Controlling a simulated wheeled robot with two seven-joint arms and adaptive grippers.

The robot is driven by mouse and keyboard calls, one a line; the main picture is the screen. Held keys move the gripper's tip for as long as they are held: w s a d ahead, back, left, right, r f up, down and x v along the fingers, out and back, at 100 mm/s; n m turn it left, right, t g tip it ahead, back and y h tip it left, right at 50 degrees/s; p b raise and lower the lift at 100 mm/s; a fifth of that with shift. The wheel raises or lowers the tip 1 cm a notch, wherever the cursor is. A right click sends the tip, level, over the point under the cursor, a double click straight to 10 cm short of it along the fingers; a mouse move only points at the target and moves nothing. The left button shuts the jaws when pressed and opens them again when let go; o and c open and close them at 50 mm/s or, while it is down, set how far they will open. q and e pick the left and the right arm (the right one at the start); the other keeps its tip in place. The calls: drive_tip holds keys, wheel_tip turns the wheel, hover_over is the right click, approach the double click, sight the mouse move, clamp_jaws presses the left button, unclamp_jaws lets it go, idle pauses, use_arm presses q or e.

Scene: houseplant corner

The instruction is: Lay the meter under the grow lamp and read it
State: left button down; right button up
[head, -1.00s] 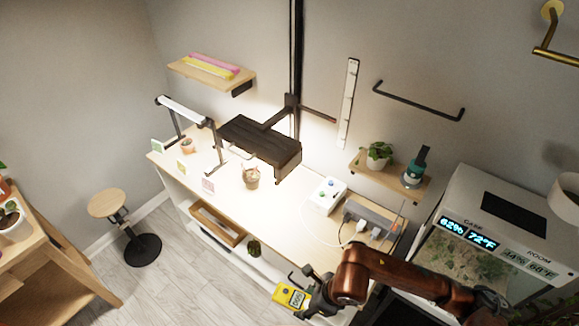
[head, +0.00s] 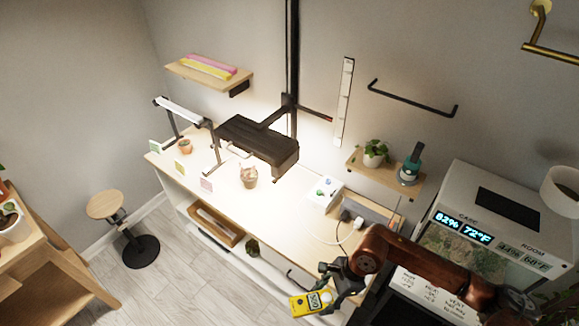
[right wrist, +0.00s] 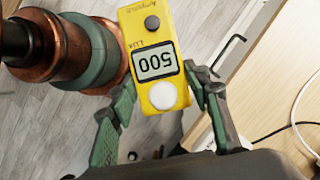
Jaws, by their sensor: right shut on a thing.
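The yellow meter (head: 311,303) is held in my right gripper (head: 334,288) in front of the bench's right end, out over the floor. In the right wrist view the meter (right wrist: 155,50) sits between the two green fingers of the gripper (right wrist: 160,95), with its screen reading 500 and "LUX" printed beside it. The dark grow lamp (head: 258,145) hangs from a black pole over the bench (head: 290,205), and bright light falls on the bench top around it. My left gripper is not in view.
A small pot (head: 249,176) stands on the bench near the lamp. A white box with knobs (head: 325,194) and a cable tray with plugs (head: 368,212) occupy the right part. A white tube lamp (head: 184,109) stands at the left. The bench's front middle is clear.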

drive_tip(key=w+d+r+n+g+h, duration=0.3)
drive_tip(key=d+r+n, duration=0.5)
drive_tip(key=d+n, duration=0.3)
drive_tip(key=w+n+h, duration=0.1)
drive_tip(key=w+n, duration=0.1)
drive_tip(key=n, duration=0.2)
drive_tip(key=shift+w+r+g+b, duration=0.2)
drive_tip(key=shift+r+g+b, duration=0.1)
drive_tip(key=shift+b, duration=0.05)
